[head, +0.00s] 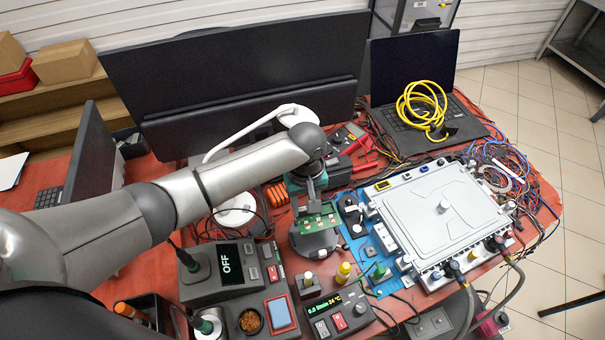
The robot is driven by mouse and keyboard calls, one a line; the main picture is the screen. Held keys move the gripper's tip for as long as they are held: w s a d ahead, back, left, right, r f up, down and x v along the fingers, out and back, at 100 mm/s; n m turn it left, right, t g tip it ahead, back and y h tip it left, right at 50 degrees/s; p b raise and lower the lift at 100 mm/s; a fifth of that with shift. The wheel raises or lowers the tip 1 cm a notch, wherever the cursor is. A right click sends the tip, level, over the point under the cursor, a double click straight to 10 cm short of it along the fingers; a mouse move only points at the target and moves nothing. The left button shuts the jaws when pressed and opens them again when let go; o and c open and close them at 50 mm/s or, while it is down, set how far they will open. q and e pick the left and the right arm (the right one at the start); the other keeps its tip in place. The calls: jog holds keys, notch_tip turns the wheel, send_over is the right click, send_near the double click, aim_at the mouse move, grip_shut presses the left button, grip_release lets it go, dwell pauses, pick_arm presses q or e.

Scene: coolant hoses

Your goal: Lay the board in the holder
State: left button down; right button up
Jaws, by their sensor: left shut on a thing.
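A small green board (315,221) with light pads is held by my left gripper (311,203), which points down at the middle of the table. The gripper is shut on the board's upper edge. Below the board is a round grey base (314,244), which looks like the holder. The board hides part of it, and I cannot tell whether the two touch. My right gripper is not in view.
A station marked OFF (224,264) stands at front left, with a small display unit (338,312) beside it. A large silver case (440,222) on a blue mat stands to the right. A monitor (240,75), laptop (425,110) and loose cables crowd the back.

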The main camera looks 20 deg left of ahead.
aim_at(303, 218)
pick_arm(q)
jog(key=shift+s+f, duration=0.25)
jog(key=shift+f, duration=0.25)
jog(key=shift+s+f, duration=0.25)
jog(key=shift+f, duration=0.5)
jog(key=shift+f+b, duration=0.3)
jog(key=shift+f, duration=0.05)
notch_tip(303, 218, down, 4)
jog(key=b, duration=0.4)
jog(key=shift+a+r+b, duration=0.1)
jog(key=shift+r+b, duration=0.1)
jog(key=shift+b, duration=0.2)
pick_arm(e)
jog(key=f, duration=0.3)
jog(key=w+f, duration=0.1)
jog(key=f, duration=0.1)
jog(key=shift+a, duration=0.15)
pick_arm(q)
jog(key=shift+r, duration=0.1)
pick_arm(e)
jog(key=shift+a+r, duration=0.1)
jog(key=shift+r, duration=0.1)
pick_arm(q)
jog(key=shift+p, duration=0.5)
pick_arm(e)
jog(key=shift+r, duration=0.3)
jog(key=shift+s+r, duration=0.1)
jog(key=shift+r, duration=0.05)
